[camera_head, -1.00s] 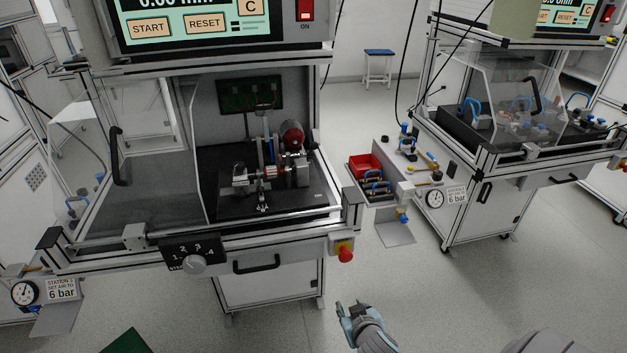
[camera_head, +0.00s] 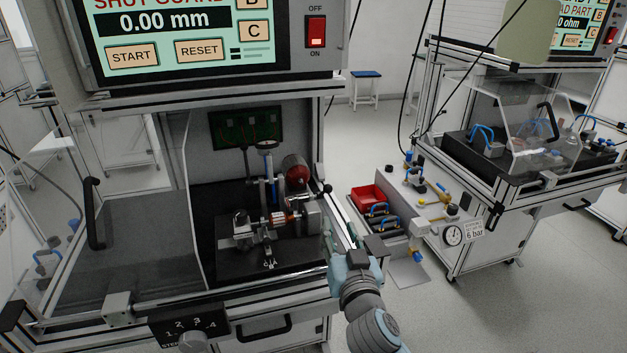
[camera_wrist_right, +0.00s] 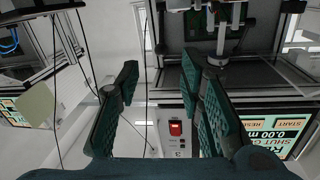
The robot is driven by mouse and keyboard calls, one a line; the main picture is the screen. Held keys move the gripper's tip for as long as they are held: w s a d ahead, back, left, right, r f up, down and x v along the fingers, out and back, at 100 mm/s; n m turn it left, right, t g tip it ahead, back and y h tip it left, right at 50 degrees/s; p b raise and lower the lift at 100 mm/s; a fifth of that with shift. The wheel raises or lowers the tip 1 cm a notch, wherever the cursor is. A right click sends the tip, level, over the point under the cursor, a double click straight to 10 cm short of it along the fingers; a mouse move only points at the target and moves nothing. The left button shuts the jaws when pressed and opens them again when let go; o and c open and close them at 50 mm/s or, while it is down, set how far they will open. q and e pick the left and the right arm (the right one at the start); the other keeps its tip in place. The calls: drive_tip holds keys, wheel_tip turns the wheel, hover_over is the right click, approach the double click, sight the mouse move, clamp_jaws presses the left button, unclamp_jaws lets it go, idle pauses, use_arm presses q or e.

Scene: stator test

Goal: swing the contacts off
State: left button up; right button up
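The test fixture (camera_head: 252,236) stands on a dark plate inside the station, with a shaft that has a copper-coloured band (camera_head: 284,217), upright metal arms (camera_head: 267,165) and a red round part (camera_head: 296,170). A lever with a black ball knob (camera_head: 327,188) is at its right. I cannot tell which part is the contacts. My right gripper (camera_head: 330,237) is at the station's front right edge, below the knob and apart from the fixture. In the right wrist view the right gripper (camera_wrist_right: 163,80) has its fingers spread with nothing gripped. My left gripper is out of view.
The clear guard (camera_head: 145,215) with a black handle is at the left of the opening. The step dial (camera_head: 192,340) is at the front. A red bin (camera_head: 366,196) and clamps sit on a side shelf to the right. The screen (camera_head: 168,40) hangs above.

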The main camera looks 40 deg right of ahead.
sight(327, 190)
drive_tip(key=x, duration=0.9)
drive_tip(key=r+x, duration=0.1)
drive_tip(key=x, duration=0.4)
drive_tip(key=shift+w+d, duration=0.1)
drive_tip(key=shift+w, duration=0.25)
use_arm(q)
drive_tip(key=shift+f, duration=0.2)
use_arm(e)
clamp_jaws()
